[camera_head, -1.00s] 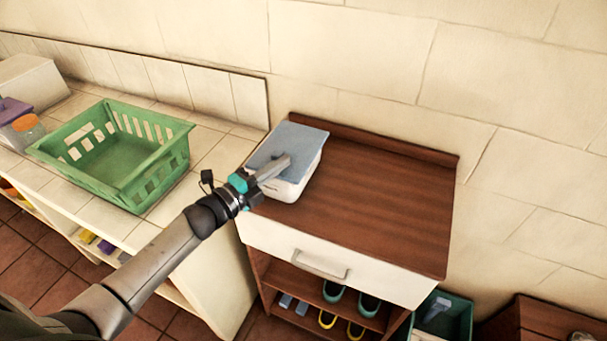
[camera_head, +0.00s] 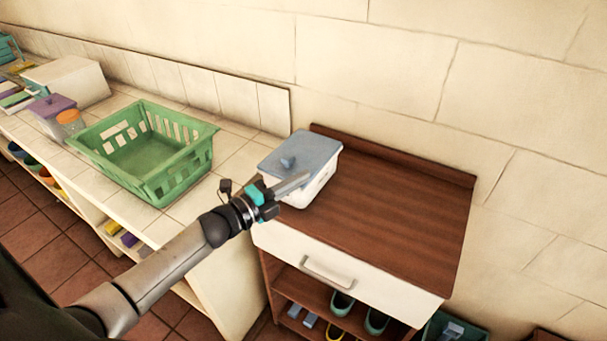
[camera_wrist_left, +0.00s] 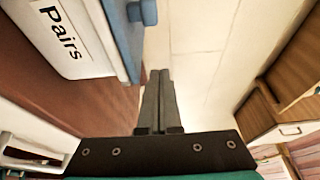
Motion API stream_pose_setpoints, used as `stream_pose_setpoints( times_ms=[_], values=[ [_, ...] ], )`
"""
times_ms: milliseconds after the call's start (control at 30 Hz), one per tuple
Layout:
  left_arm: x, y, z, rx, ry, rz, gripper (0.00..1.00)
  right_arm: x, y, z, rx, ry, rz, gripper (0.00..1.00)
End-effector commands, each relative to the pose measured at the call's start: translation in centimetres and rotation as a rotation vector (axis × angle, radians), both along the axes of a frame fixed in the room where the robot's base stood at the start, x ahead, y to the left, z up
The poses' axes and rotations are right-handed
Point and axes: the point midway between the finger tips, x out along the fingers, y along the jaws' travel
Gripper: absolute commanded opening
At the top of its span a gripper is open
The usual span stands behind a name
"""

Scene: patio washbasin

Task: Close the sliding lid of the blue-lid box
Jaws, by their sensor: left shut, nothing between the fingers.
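The white box (camera_head: 322,185) stands at the back left of the brown cabinet top. Its blue lid (camera_head: 310,150) lies flat and appears to cover the top; the near edge is partly hidden by my gripper. A blue knob (camera_head: 287,163) rises from the lid. My left gripper (camera_head: 308,176) is shut and empty, at the near right of the knob. In the left wrist view, the fingers (camera_wrist_left: 159,73) are together, apart from the knob (camera_wrist_left: 140,12) at upper left. The box side (camera_wrist_left: 75,40) there reads "Pairs". My right gripper is out of view.
The brown cabinet top (camera_head: 390,205) is clear right of the box, with a raised back edge. A tiled counter adjoins on the left, holding a green basket (camera_head: 150,150). The wall is close behind. Shoes stand on the shelf below.

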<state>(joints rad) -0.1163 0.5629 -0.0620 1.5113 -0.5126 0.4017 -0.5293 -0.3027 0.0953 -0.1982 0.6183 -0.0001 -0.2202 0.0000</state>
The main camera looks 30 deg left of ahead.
Motion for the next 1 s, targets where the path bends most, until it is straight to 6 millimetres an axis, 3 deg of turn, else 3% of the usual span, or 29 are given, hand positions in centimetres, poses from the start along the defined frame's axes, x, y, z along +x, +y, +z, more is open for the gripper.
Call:
stream_pose_setpoints(
  times_ms=[100, 300, 400, 833, 933, 1000],
  values=[
    [-1.9, 0.9, -0.1, 0.004, 0.003, 0.002, 0.00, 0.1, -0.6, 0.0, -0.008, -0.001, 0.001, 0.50],
    [-4.7, 1.9, -0.1, 0.002, 0.002, 0.001, 0.00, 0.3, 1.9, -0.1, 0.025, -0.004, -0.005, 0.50],
    [-5.8, 2.3, 0.0, 0.002, 0.001, 0.001, 0.00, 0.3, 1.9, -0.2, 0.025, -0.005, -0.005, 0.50],
    [-7.1, 2.9, 0.0, 0.000, 0.001, 0.003, 0.00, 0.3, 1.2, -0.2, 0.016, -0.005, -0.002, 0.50],
    [-7.2, 3.4, -1.8, -0.032, 0.039, 0.034, 0.00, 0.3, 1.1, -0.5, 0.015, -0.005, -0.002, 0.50],
    [-7.5, 4.1, -4.6, -0.086, 0.102, 0.085, 0.00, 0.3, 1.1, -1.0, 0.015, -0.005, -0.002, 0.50]
  ],
)
